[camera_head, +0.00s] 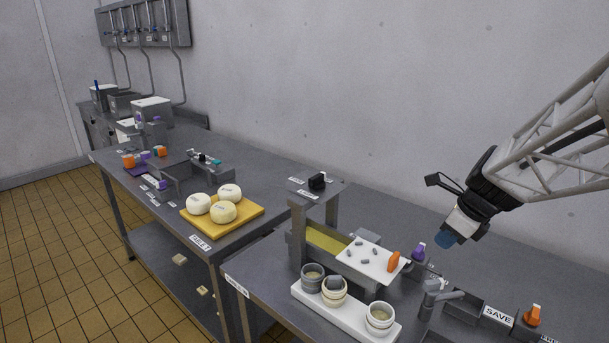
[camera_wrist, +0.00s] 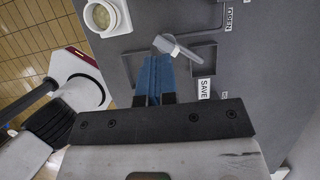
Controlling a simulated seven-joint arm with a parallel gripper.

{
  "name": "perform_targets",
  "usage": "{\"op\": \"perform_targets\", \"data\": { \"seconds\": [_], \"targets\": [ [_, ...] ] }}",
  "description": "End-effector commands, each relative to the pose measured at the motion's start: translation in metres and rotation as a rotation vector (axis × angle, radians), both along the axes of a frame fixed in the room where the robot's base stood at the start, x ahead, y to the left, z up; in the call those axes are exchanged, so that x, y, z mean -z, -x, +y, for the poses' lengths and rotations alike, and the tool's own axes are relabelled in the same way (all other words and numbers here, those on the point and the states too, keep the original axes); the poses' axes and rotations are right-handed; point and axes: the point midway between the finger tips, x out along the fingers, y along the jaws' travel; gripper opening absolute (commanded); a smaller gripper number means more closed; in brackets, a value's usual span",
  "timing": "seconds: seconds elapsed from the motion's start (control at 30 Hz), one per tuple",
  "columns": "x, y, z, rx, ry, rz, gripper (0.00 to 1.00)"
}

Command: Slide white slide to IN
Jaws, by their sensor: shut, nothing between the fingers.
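A rail with small white, black and teal sliders stands on the far table in the head view. The small white slider (camera_head: 194,152) sits at the rail's left end; I cannot read any IN label beside it. My gripper (camera_head: 445,240) is high at the right, far from that rail, above the near table's right part. Its blue fingers (camera_wrist: 154,78) are shut together and empty in the wrist view, pointing toward a grey tap with a pale lever (camera_wrist: 176,46). The rail is not in the wrist view.
The near table holds a raised stand with a black knob (camera_head: 317,181), a white pegged plate (camera_head: 372,262), cups on a white tray (camera_head: 300,294), and a tray marked SAVE (camera_head: 497,316).

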Motion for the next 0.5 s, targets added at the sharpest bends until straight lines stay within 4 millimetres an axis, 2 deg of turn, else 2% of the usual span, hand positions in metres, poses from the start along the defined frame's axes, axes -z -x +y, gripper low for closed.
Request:
{"op": "perform_targets", "data": {
  "seconds": [0.27,0.5],
  "targets": [
    [0.021,-0.005,0.006,-0.002,-0.001,0.002,0.0],
    [0.052,-0.014,0.015,-0.001,-0.001,0.003,0.0]
  ]
}}
